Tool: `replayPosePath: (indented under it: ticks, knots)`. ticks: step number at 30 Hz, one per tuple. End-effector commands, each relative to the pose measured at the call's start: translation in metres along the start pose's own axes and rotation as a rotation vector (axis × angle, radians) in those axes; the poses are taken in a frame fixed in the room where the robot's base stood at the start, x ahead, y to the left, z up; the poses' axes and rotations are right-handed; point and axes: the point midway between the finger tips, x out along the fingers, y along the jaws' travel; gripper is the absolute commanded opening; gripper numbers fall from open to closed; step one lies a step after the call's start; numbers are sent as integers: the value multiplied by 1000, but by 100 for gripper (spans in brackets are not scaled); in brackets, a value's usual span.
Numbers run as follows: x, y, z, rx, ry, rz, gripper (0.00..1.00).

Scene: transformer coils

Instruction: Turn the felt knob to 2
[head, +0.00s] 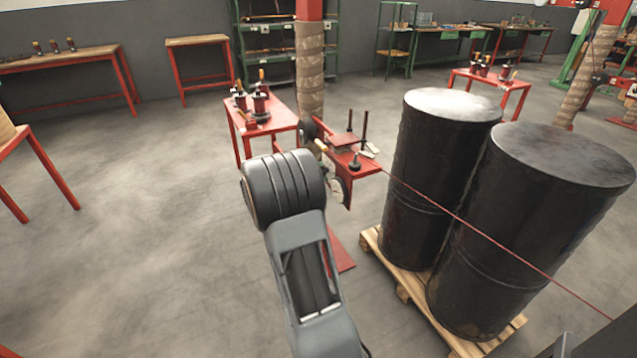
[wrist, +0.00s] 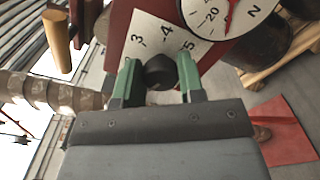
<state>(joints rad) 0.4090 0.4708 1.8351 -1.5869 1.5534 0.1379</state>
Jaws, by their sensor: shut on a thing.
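The black felt knob (wrist: 160,72) sits at the middle of the wrist view, in front of a pale scale plate (wrist: 160,35) marked 3, 4 and 5. My gripper (wrist: 159,74) has its two green fingers on either side of the knob, shut on it. The lower part of the knob and any pointer mark are hidden, so its setting cannot be read. In the head view my arm covers the gripper and the knob; the red machine (head: 352,157) stands just beyond the arm.
A round dial (wrist: 229,12) with a red needle is above right of the knob, and a wooden handle (wrist: 57,30) is at upper left. Two black drums (head: 535,220) on a pallet (head: 403,286) stand right of my arm.

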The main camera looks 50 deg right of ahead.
Motion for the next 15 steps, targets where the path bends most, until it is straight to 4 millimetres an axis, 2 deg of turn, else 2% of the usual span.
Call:
replayPosePath:
  ticks: [1,15]
  knots:
    - [0,-7,-4,46,-1,-2,12]
    - [0,-8,-4,471,-2,-3,12]
